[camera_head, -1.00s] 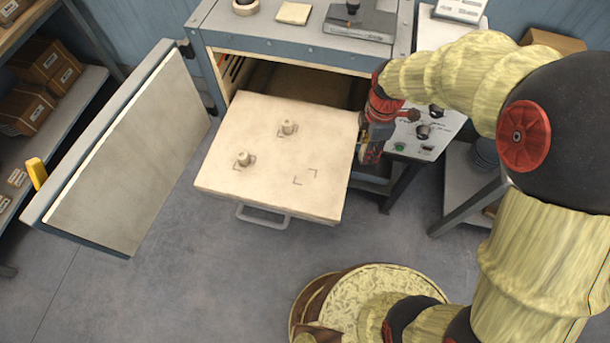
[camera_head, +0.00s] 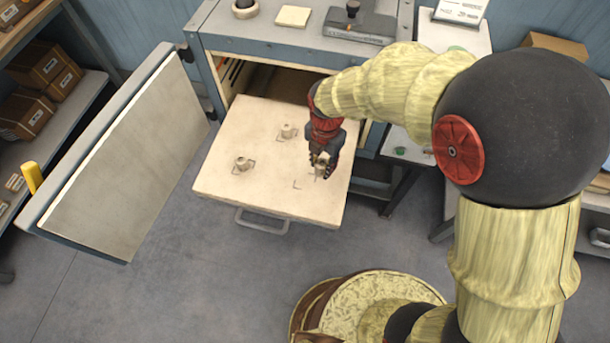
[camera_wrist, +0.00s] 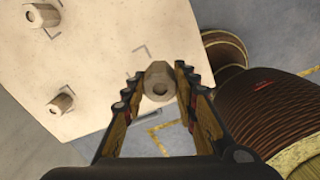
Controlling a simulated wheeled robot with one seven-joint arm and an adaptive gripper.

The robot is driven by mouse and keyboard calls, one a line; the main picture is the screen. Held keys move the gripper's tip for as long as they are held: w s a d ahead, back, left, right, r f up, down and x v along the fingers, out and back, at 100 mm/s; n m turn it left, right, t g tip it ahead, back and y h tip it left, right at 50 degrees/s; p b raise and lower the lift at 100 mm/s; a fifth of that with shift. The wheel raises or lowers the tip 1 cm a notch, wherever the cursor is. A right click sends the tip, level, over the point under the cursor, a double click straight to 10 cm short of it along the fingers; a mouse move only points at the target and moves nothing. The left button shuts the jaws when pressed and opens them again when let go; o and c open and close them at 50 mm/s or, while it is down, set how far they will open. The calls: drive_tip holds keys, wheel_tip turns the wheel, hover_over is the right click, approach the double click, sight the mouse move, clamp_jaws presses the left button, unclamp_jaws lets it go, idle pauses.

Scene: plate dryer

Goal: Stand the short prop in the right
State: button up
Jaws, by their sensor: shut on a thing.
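My gripper (camera_head: 323,166) is over the right part of the pulled-out pale shelf (camera_head: 232,192). It is shut on the short prop (camera_wrist: 159,88), a small beige many-sided post with a hole in its top, which sits between the fingertips in the wrist view. The prop is near the corner-marked spot (camera_head: 298,184) at the shelf's right; I cannot tell whether its base touches the shelf. Two similar props stand in their marks, one at the left (camera_head: 243,163) and one farther back (camera_head: 287,131); both also show in the wrist view.
The dryer cabinet (camera_head: 290,48) is open behind the shelf. Its door (camera_head: 125,150) hangs open at left, beside a rack of boxes (camera_head: 45,70). The shelf handle (camera_head: 262,224) sticks out in front. Grey floor lies clear ahead of it.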

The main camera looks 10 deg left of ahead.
drive_tip(key=a+f, duration=0.1)
drive_tip(key=f, duration=0.1)
drive_tip(key=a+f+b, duration=0.1)
drive_tip(key=a, duration=0.1)
drive_tip(key=a+f, duration=0.1)
drive_tip(key=f, duration=0.1)
drive_tip(key=shift+w+a+f, duration=0.25)
drive_tip(key=shift+f, duration=0.05)
drive_tip(key=shift+a+f+b, duration=0.15)
drive_tip(key=shift+f+b, duration=0.2)
drive_tip(key=shift+f, duration=0.5)
drive_tip(key=shift+a+f+b, duration=0.1)
drive_tip(key=shift+f+b, duration=0.25)
drive_tip(key=shift+f, duration=0.5)
drive_tip(key=shift+f, duration=0.2)
drive_tip(key=o, duration=1.1)
drive_tip(key=shift+o, duration=0.6)
